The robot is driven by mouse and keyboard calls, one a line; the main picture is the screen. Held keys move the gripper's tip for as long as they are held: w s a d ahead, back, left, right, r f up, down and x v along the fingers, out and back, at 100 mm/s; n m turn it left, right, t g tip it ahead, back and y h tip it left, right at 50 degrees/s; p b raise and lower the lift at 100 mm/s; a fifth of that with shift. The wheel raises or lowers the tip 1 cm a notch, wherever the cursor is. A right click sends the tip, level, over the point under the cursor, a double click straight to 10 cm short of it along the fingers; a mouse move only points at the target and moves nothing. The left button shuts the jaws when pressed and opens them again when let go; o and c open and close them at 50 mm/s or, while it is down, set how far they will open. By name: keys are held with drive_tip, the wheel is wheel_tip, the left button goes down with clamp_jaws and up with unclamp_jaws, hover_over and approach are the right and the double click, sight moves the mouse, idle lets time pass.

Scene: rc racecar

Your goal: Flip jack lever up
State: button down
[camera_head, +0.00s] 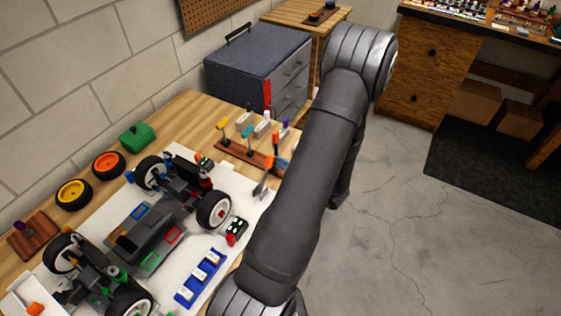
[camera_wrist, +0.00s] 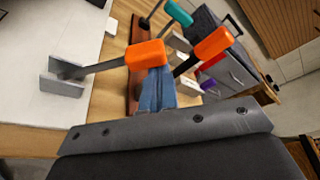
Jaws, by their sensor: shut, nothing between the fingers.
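A lever with an orange handle (camera_wrist: 146,53) runs from a grey two-plate bracket (camera_wrist: 62,88) at the edge of the white mat; I take it for the jack lever. It also shows in the head view as a grey bracket with an orange-tipped lever (camera_head: 268,163), beside my arm. The lever slants away from the bracket; its exact angle is hard to tell. My gripper (camera_wrist: 155,74) has blue fingers, shut and empty, with the tips right at the orange handle. I cannot tell whether they touch it. In the head view my arm mostly hides the gripper.
An RC car (camera_head: 150,240) stands on the white mat (camera_head: 215,240). A wooden tool rack (camera_head: 235,150) holds several tools, including an orange-handled one (camera_wrist: 215,43) close right of my fingers. A blue tray (camera_head: 198,280) lies before the car. A grey toolbox (camera_head: 255,62) stands behind.

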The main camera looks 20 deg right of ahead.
drive_tip(key=shift+s+a+r+n+t, duration=0.5)
drive_tip(key=shift+s+a+r+n, duration=0.3)
drive_tip(key=shift+n, duration=0.3)
drive_tip(key=s+a+n+t, duration=0.2)
drive_tip(key=s+a+n, duration=0.3)
drive_tip(key=s+a, duration=0.3)
drive_tip(key=shift+s+a, duration=0.2)
drive_tip(key=shift+a, duration=0.05)
drive_tip(key=shift+s+a+f, duration=0.1)
drive_tip(key=shift+f, duration=0.05)
drive_tip(key=w+d+r, duration=0.2)
drive_tip(key=d+r, duration=0.1)
drive_tip(key=d+f+v, duration=0.1)
drive_tip(key=f+v, duration=0.1)
drive_tip(key=v, duration=0.7)
idle(0.5)
